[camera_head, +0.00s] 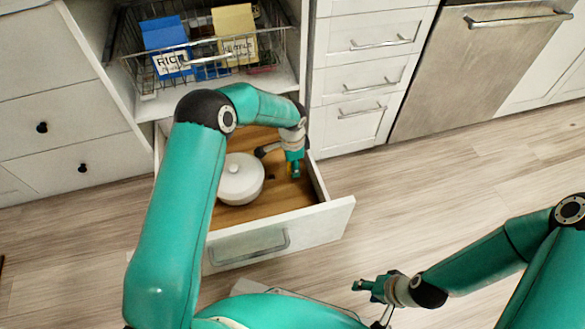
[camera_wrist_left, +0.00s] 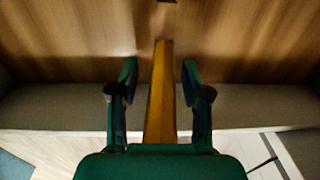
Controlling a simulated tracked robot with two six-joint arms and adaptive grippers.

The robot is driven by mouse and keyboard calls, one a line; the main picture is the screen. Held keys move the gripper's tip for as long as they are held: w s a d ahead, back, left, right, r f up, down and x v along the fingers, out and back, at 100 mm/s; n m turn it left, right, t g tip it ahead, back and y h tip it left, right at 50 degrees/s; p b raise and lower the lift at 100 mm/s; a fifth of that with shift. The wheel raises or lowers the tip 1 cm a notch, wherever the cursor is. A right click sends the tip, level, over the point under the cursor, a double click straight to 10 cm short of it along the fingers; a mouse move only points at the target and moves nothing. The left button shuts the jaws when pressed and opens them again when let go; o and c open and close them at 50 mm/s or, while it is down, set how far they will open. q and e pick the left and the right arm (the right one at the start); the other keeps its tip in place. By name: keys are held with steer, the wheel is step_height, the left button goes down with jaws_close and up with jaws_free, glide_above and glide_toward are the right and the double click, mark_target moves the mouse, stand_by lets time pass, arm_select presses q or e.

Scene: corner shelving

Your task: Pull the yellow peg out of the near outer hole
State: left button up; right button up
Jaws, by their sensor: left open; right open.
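The yellow peg (camera_wrist_left: 160,95) shows in the left wrist view as a long upright strip between my left gripper's two green fingers. Gaps show on both sides of it, and its lower end is hidden behind the gripper body. My left gripper (camera_wrist_left: 159,70) is open around the peg, not visibly touching it. In the head view my left gripper (camera_head: 295,168) is down inside the open drawer, at its right side; the peg is mostly hidden there. A small dark spot (camera_wrist_left: 167,2) on the wood may be a hole. My right gripper (camera_head: 364,287) is open and empty over the floor.
The open drawer (camera_head: 330,220) has a wooden bottom and white walls close to my left gripper. A white lidded pot (camera_head: 240,178) stands left of the gripper. A wire basket (camera_head: 205,70) with boxes is above. Floor to the right is clear.

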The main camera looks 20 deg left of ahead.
mark_target(291, 179)
arm_select(q)
steer(key=s+f, duration=0.1)
steer(key=f, duration=0.1)
steer(key=shift+s+f+g, duration=0.3)
steer(key=shift+s+f, duration=0.1)
jaws_close()
steer(key=shift+r, duration=0.2)
steer(key=shift+w+a+r+p, duration=0.15)
steer(key=shift+r+p, duration=1)
steer(key=shift+r, duration=0.35)
steer(key=shift+w+r+p, duration=0.1)
steer(key=shift+r+p, duration=0.5)
steer(key=shift+r, duration=0.85)
steer(key=shift+w, duration=0.1)
